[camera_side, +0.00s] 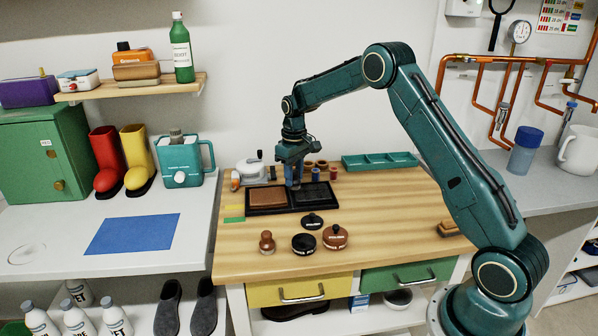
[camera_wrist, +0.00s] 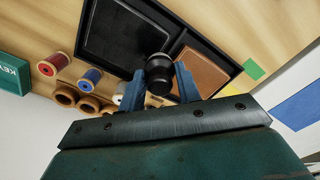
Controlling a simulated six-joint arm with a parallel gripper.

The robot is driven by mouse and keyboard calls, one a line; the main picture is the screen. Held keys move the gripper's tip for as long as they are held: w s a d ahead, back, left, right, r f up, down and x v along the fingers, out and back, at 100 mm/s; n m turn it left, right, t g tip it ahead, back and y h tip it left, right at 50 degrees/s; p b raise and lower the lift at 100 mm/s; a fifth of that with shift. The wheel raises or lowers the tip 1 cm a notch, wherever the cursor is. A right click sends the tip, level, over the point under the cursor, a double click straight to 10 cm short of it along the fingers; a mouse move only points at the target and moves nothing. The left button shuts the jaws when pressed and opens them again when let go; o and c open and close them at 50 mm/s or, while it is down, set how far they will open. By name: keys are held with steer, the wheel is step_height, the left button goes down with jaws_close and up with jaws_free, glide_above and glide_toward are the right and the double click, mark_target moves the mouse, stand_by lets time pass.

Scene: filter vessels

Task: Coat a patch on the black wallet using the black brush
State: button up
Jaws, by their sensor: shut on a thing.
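My gripper (camera_side: 294,180) is over the black tray (camera_side: 291,212), around the strip between its two compartments. In the wrist view its blue fingers (camera_wrist: 158,84) are shut on the black brush (camera_wrist: 158,66), a dark rounded knob. The brush's lower end is hidden, so I cannot tell whether it touches anything. The black wallet (camera_side: 318,197) lies flat in the tray's right compartment; it also shows in the wrist view (camera_wrist: 118,40). A brown wallet (camera_side: 267,198) lies in the left compartment, also in the wrist view (camera_wrist: 202,72). No coated patch is discernible on the black wallet.
In front of the tray are a black tin (camera_side: 304,244), a black lid (camera_side: 312,221), a brown tin (camera_side: 335,237) and a brown brush (camera_side: 267,242). Thread spools (camera_wrist: 89,78) stand behind the tray. A teal tray (camera_side: 380,161) lies at the back. The bench's right side is mostly clear.

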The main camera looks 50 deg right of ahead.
steer(key=shift+r, duration=2.75)
steer(key=shift+a, duration=0.1)
